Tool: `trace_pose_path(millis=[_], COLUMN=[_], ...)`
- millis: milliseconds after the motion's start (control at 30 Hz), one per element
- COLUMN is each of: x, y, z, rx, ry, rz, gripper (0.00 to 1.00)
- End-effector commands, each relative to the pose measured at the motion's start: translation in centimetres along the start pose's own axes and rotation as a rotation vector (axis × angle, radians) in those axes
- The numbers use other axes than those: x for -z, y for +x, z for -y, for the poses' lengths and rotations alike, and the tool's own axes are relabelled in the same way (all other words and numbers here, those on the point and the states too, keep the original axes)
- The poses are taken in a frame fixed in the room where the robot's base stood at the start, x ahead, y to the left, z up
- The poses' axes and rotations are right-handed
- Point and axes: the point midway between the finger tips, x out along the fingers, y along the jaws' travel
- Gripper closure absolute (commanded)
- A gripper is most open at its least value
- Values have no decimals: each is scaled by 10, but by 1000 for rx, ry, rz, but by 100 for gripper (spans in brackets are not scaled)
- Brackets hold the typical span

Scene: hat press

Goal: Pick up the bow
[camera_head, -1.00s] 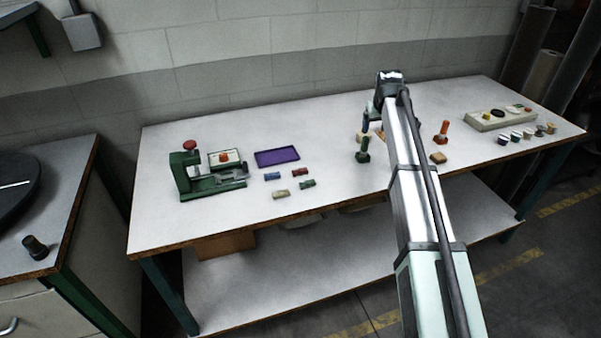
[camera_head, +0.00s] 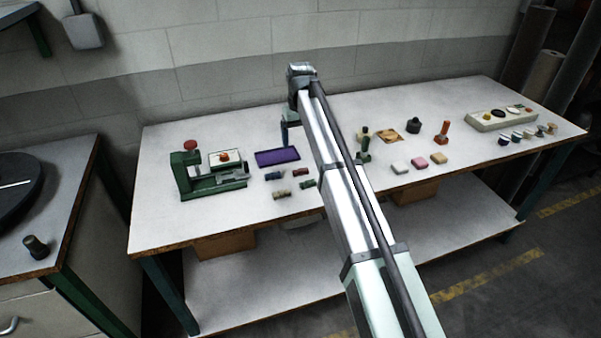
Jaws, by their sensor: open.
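Several small bow-like pieces lie on the white table in front of the purple tray: a blue one (camera_head: 273,176), a red one (camera_head: 300,172), a tan one (camera_head: 282,195) and a green one (camera_head: 307,184). They are too small to tell for sure which is the bow. My gripper (camera_head: 285,143) hangs down from the arm's end at the tray's far right corner, behind the pieces in the picture. It is open with nothing seen in it; its fingertips are small and partly hidden by my arm.
A green press (camera_head: 212,180) with a red knob stands left of the purple tray (camera_head: 278,157). Right of my arm are a green stamp-like tool (camera_head: 364,148), an orange one (camera_head: 442,134), a dark weight (camera_head: 414,127) and small blocks (camera_head: 400,167). A pale board (camera_head: 488,121) is far right.

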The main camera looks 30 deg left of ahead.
Motion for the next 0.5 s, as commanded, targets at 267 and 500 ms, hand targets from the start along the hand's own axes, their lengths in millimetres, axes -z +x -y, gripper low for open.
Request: trace_pose_path(millis=[267,500], x=[-1,-2], y=[47,59], z=[0,0], rx=[0,0], ry=[0,0], rz=[1,0], gripper=[13,13])
